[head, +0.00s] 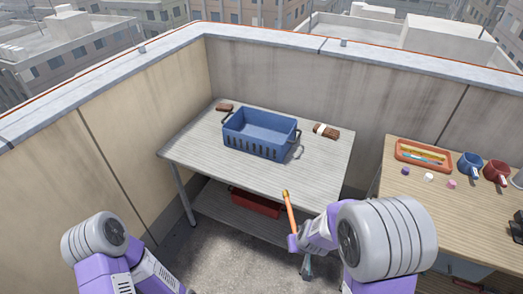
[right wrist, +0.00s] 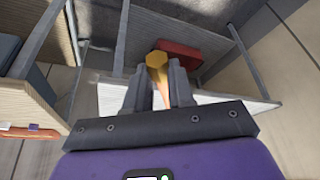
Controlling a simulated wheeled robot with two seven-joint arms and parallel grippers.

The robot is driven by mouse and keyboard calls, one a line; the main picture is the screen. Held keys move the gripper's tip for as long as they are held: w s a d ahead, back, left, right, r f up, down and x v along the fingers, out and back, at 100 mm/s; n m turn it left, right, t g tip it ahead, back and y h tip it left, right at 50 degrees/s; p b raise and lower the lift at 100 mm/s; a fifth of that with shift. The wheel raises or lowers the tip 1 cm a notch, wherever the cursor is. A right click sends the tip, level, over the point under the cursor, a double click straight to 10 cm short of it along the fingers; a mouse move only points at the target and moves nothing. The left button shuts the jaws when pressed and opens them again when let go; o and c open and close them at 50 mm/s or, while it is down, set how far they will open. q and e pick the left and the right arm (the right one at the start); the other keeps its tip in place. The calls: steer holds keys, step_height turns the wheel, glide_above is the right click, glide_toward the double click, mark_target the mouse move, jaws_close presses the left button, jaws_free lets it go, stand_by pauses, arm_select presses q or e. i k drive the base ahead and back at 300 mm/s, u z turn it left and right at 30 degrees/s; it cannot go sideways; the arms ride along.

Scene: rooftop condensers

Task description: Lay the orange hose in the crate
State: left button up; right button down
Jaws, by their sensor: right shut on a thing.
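The blue crate (head: 250,145) stands on the grey slatted table, open at the top and with dark handles at its ends. My right gripper (head: 294,238) is shut on the orange hose (head: 289,208). The hose rises roughly upright from the jaws, in front of the table's front edge and apart from the crate. In the right wrist view the hose (right wrist: 156,62) shows end-on between the two dark fingers of my right gripper (right wrist: 160,92); its yellowish end faces away. My left arm shows at the lower left, but its gripper is outside the picture.
The grey table (head: 195,147) also bears a brown block (head: 224,107) and a brown bundle (head: 326,131). A red bin (head: 257,203) sits on its lower shelf. The right-hand wooden table (head: 420,207) holds an orange tray (head: 400,155), mugs and small cubes. Walls stand behind.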

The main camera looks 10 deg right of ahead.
mark_target(266, 132)
steer(key=z, duration=0.05)
steer(key=k, duration=0.1)
steer(key=u, duration=1.15)
steer(key=i, duration=1.65)
steer(key=z, duration=1.95)
